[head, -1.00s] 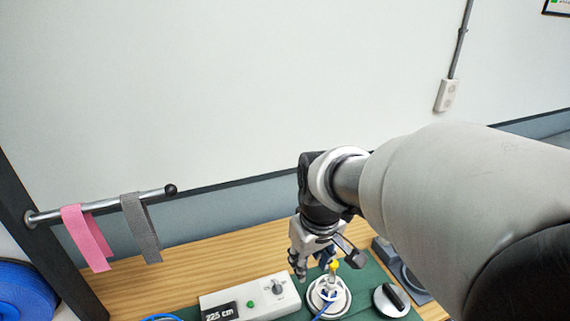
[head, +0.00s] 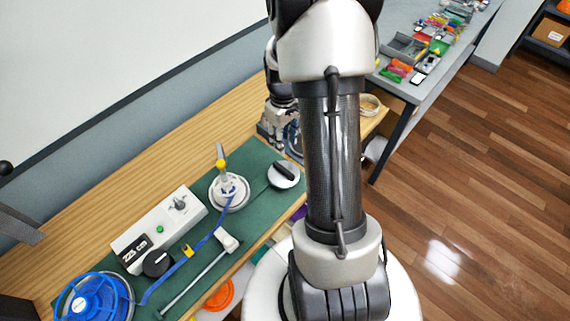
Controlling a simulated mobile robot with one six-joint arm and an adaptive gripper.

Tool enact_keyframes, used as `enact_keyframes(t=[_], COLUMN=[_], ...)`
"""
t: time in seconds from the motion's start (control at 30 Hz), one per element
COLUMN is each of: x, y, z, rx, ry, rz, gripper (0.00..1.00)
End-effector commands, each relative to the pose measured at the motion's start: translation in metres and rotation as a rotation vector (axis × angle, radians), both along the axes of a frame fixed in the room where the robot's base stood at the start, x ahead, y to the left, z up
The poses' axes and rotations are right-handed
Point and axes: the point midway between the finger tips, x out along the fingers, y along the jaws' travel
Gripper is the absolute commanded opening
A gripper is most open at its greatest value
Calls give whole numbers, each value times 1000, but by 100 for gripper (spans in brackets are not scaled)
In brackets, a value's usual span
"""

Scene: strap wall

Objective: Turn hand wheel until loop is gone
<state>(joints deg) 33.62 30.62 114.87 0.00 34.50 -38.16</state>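A blue spoked wheel (head: 95,298), probably the hand wheel, lies at the lower left of the green mat, cut off by the picture's edge. A blue strap (head: 205,243) runs from beside it through a yellow clip (head: 187,251) to a white round base (head: 229,192) with a yellow-topped post. I cannot tell whether the strap forms a slack loop. My gripper (head: 272,134) is at the mat's far right end, well away from the blue wheel. My own arm partly hides it, so its opening and any contact with the grey-blue round part beside it are unclear.
A white box (head: 160,228) with a knob, green button and "225 cm" display stands on the mat. A white disc with a black handle (head: 284,174) sits right of the post. A silver rod (head: 195,282) lies along the front. My arm blocks the right middle.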

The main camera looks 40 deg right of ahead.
Motion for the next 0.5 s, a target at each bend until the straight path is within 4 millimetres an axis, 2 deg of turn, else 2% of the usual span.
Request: enact_keyframes(t=[0.1, 0.5], x=[-1, -1], y=[1, 1], z=[-29, -115], rx=[3, 3], ry=[4, 4], rz=[0, -1], gripper=[33, 33])
